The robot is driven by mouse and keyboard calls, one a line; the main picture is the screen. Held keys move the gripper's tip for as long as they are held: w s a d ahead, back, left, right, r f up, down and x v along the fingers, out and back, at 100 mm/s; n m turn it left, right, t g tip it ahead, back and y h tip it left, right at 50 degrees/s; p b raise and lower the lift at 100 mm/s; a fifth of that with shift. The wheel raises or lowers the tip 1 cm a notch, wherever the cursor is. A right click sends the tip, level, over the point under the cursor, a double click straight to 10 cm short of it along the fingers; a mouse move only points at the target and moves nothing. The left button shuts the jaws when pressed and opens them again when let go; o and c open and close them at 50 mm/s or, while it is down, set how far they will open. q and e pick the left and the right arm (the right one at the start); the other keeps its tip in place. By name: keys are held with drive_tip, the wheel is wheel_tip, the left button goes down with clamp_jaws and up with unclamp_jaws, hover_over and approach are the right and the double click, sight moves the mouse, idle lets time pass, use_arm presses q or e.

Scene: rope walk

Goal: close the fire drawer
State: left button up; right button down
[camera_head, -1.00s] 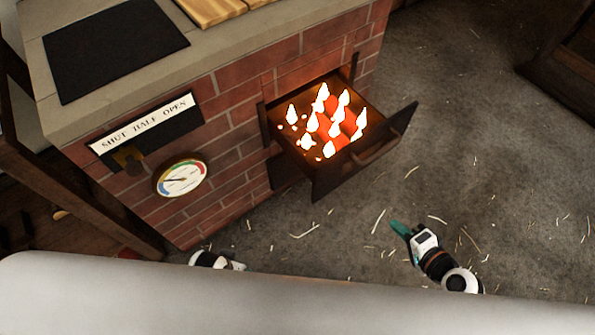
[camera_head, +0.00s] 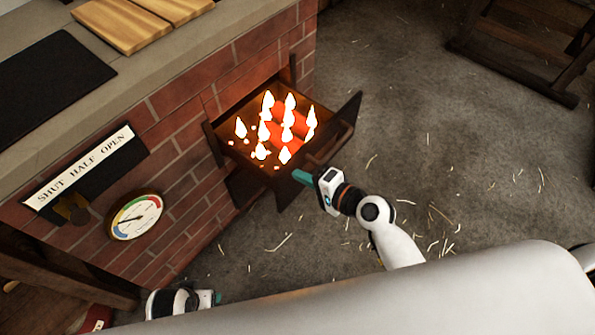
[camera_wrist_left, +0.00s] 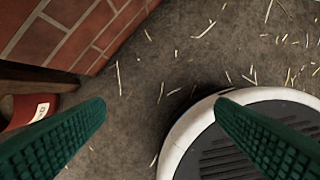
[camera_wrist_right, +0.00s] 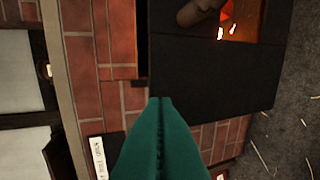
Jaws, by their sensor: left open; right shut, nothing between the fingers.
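The fire drawer (camera_head: 318,158) stands pulled out of the brick stove, with glowing coals and several flames inside. Its dark front panel and handle bar face right in the head view. My right gripper (camera_head: 301,176) is shut and empty, its green tips close to the near end of the drawer front; I cannot tell whether they touch. In the right wrist view the drawer's dark front (camera_wrist_right: 215,75) lies just beyond the shut fingertips (camera_wrist_right: 160,100). My left gripper (camera_head: 217,298) is low at the lower left, away from the drawer. In the left wrist view its fingers (camera_wrist_left: 160,115) are open and empty.
The brick stove (camera_head: 190,115) has a dial gauge (camera_head: 135,217) and a lettered plate (camera_head: 78,172) reading SHUT HALF OPEN. Wooden boards (camera_head: 130,22) lie on its top. A wooden frame (camera_head: 520,50) stands at the upper right. Straw-strewn floor (camera_head: 440,150) right of the drawer is free.

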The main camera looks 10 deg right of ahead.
drive_tip(key=shift+w+a, duration=0.55)
drive_tip(key=shift+w, duration=0.15)
drive_tip(key=shift+w, duration=0.1)
